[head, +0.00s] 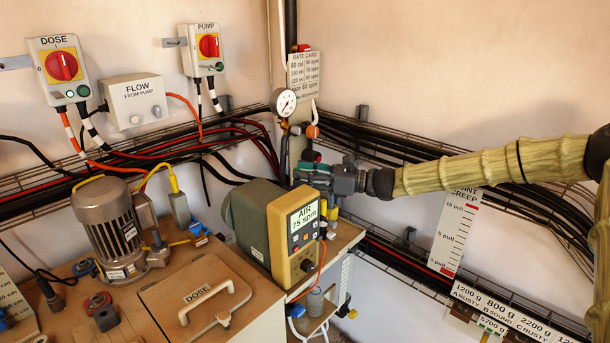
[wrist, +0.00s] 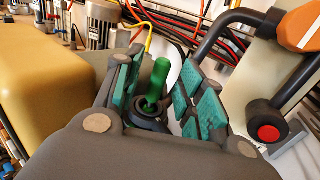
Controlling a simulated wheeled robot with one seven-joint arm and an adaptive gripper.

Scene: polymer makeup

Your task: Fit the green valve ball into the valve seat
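A green piece with a rounded upper end and a narrower neck (wrist: 158,82) stands upright between my fingers in the wrist view; I take it to be the green valve ball. Its lower end meets a dark round fitting (wrist: 148,122), which may be the valve seat; the contact is partly hidden. My gripper (wrist: 166,92) is open, with teal pads on both sides of the green piece and a visible gap on the right. In the head view my gripper (head: 312,170) is behind and above the AIR box; the green piece cannot be made out there.
The yellow and green AIR box (head: 275,230) stands just in front of my gripper. A pressure gauge (head: 284,102) and an orange knob (head: 312,131) on pipework rise close behind it. In the wrist view a dark bent pipe (wrist: 282,95) with a red-ended fitting is at the right.

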